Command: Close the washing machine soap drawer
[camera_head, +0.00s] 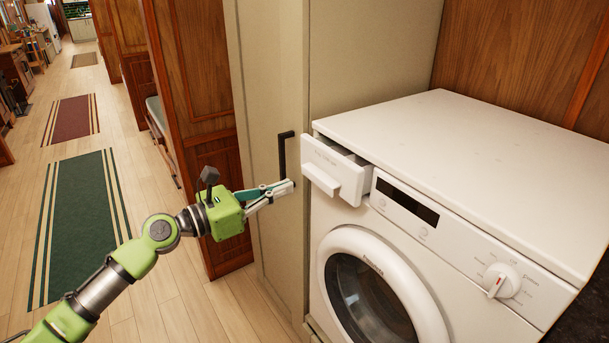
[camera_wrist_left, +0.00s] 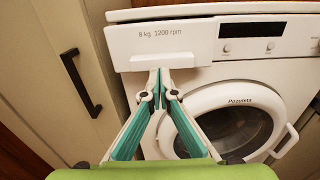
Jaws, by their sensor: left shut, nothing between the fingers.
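The white soap drawer (camera_head: 334,172) sticks out of the upper left front of the washing machine (camera_head: 480,130), partly pulled out, with a gap showing behind its front. In the left wrist view the drawer front (camera_wrist_left: 185,39) carries the print "8 kg 1200 rpm" and a handle lip along its lower edge. My left gripper (camera_head: 290,186) is shut and empty, just left of the drawer front. In the left wrist view its fingertips (camera_wrist_left: 159,76) lie over the drawer's lower edge; I cannot tell whether they touch. My right gripper is not in view.
A beige cabinet with a black handle (camera_head: 285,154) stands directly left of the machine, close to my gripper. The round washer door (camera_head: 375,290) is below the drawer, and a dial (camera_head: 502,280) is at the right. Open floor with rugs (camera_head: 80,225) lies to the left.

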